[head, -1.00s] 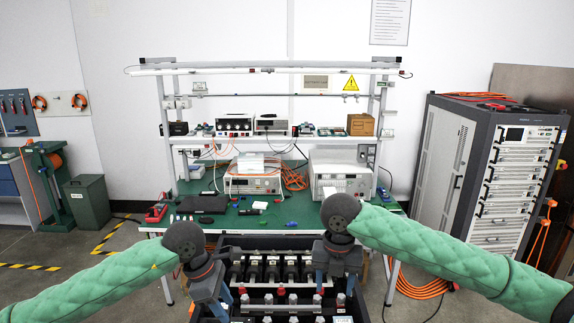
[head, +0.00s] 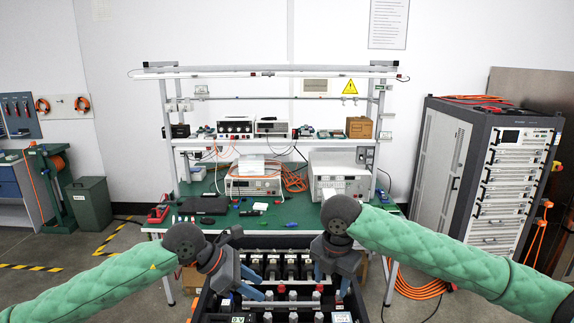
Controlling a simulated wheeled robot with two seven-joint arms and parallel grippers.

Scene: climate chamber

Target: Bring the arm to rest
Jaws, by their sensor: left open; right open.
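My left gripper (head: 248,283) hangs from a green-sleeved arm on the left. Its blue fingers are apart and point down and to the right over the left part of a black crate (head: 204,304). My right gripper (head: 333,283) hangs from the other green-sleeved arm. Its blue fingers are apart over the right part of the crate. I see nothing held in either gripper. The crate holds rows of dark modules (head: 290,267) with metal and red-topped terminals (head: 282,289). The grippers hide parts of these rows.
A green workbench (head: 270,215) with instruments and a shelf stands behind the crate. A grey equipment rack (head: 436,165) is at the right, with orange cable (head: 420,290) on the floor. A green bin (head: 90,205) stands at the left.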

